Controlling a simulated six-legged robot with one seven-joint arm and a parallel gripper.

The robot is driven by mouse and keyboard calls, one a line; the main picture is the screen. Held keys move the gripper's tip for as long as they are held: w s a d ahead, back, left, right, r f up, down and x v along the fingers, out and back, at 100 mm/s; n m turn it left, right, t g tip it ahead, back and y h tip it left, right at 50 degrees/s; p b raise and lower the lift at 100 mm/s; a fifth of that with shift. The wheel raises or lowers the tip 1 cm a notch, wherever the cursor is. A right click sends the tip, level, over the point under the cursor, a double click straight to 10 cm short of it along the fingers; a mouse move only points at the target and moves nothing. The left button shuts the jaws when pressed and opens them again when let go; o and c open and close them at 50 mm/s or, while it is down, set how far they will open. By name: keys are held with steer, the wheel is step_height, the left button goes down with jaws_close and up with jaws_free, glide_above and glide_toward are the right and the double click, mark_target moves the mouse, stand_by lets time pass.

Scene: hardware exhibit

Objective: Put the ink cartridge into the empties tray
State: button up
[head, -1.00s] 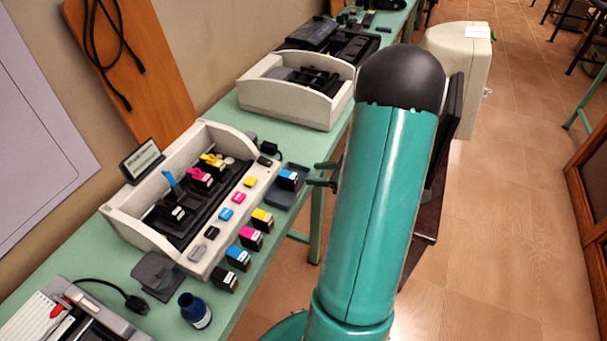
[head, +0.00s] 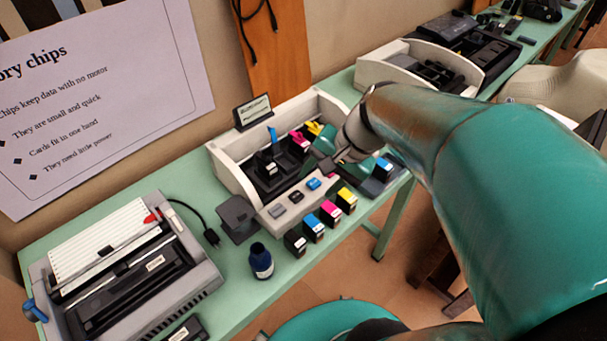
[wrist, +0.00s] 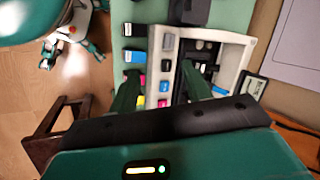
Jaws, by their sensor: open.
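The opened printer (head: 230,160) holds cartridges in its dark carriage: a black one with a blue tab (head: 268,163), a magenta one (head: 298,142) and a yellow one (head: 314,128). Loose black (head: 295,243), cyan (head: 313,229), magenta (head: 330,213) and yellow (head: 347,199) cartridges stand along its front. A small dark blue-grey tray (head: 372,187), apparently the empties tray, sits at its right end with a cyan-labelled cartridge (head: 382,168) in it. My gripper (head: 328,154) is open above the printer's front right part. In the wrist view its fingers (wrist: 160,88) are apart with nothing held; the tray is hidden there.
An ink bottle (head: 261,262) and a dark block (head: 238,218) stand left of the cartridges. A binding machine (head: 125,270) fills the near left of the table. A second white-walled unit (head: 400,65) stands farther back. A small sign (head: 253,112) is behind the printer.

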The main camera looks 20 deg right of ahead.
steer(key=s+a+r+n+t+h, duration=0.2)
steer(key=s+a+r+n+h, duration=0.2)
steer(key=n, duration=0.5)
steer(key=shift+s+a+r+n+t, duration=0.35)
steer(key=shift+s+a+r, duration=0.25)
steer(key=shift+r, duration=0.4)
